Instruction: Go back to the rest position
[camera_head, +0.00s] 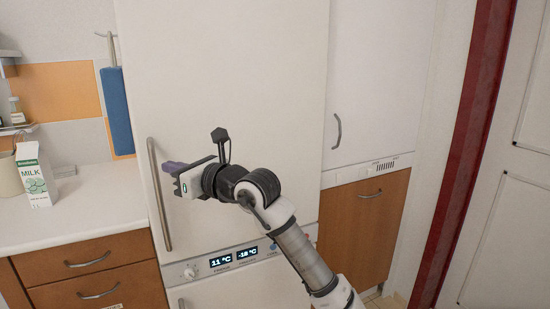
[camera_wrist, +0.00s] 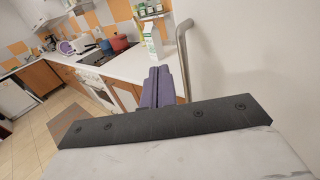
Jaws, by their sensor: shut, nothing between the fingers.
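My gripper (camera_head: 172,168) is in front of the white fridge door (camera_head: 230,70), just right of its long vertical handle (camera_head: 159,195). Its purple fingers point left toward the handle. In the wrist view the fingers of my gripper (camera_wrist: 158,86) are together with nothing between them. The handle (camera_wrist: 186,60) stands just right of the fingers there. I cannot tell whether the fingers touch it. The fridge door looks closed.
A milk carton (camera_head: 36,175) stands on the white counter (camera_head: 85,215) at left. A white cabinet (camera_head: 375,75) adjoins the fridge at right. The wrist view shows a red pot (camera_wrist: 119,41) on the stove and open floor (camera_wrist: 25,150).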

